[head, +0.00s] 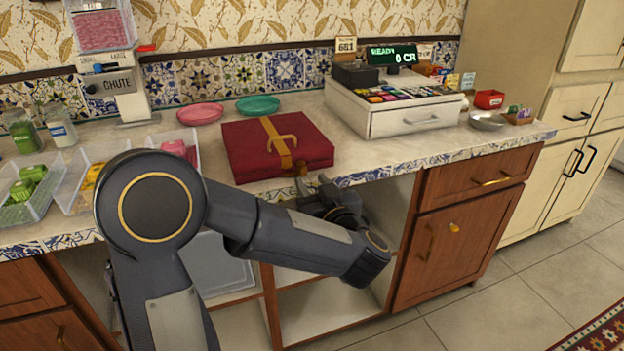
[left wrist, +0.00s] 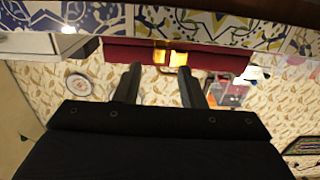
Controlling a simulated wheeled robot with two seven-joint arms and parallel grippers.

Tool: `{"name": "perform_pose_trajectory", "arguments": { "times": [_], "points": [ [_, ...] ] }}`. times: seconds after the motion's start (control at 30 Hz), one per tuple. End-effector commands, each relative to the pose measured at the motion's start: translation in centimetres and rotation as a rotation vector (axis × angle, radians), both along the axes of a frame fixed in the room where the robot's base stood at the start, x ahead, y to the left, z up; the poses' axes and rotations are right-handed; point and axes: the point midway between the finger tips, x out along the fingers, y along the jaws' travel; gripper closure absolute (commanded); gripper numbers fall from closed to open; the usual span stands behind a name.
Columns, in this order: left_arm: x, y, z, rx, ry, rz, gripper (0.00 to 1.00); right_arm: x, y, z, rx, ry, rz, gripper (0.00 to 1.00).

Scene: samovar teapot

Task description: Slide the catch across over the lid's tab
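I cannot tell which is the catch and which the tab. My left gripper (head: 312,186) is at the case's front edge. In the wrist view its two fingers (left wrist: 158,80) are apart, either side of the gold pieces, with nothing between them. My right gripper is not seen.
A cash register (head: 395,105) stands right of the case, and pink (head: 200,113) and teal (head: 258,105) plates lie behind it. Clear trays (head: 78,190) are at left. The tiled counter edge (head: 450,152) runs close under my left gripper, above open shelves.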

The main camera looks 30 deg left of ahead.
Motion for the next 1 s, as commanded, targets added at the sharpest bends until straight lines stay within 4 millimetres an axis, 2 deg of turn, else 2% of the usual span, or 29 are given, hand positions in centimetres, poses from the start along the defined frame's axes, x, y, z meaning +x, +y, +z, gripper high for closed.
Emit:
{"name": "perform_pose_trajectory", "arguments": {
  "times": [0.1,0.3,0.6,0.9,1.0],
  "points": [
    [1.2,1.6,-0.1,0.000,-0.001,0.003,0.64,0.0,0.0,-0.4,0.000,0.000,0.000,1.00],
    [2.5,3.0,-0.1,0.000,0.000,0.000,0.64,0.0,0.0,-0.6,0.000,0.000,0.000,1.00],
    [2.7,3.2,0.0,0.000,-0.001,-0.003,0.64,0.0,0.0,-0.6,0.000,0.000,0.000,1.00],
    [2.7,3.1,0.0,0.000,-0.001,-0.003,1.00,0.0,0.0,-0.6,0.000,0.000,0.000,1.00],
    [2.7,3.1,0.0,0.000,-0.001,-0.003,1.00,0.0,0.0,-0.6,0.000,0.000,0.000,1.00]
  ]
}}
